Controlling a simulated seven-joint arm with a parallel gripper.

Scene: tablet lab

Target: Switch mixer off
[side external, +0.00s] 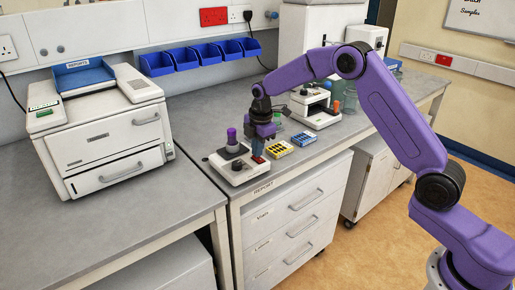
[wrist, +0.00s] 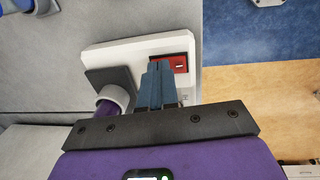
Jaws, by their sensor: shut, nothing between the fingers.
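The mixer is a white box (wrist: 120,52) with a dark platform (wrist: 108,82) and a red rocker switch (wrist: 182,65) with a white mark. In the side view the mixer (side external: 234,176) stands near the front edge of the bench. A purple tube (wrist: 120,92) in a pale ring stands on its platform. My gripper (wrist: 160,66) is shut and empty, with its blue fingertips over the left part of the switch. I cannot tell whether they touch it. In the side view my gripper (side external: 258,157) points down at the mixer's right end.
A large white printer-like machine (side external: 105,140) is at left, with blue bins (side external: 200,55) on the wall.

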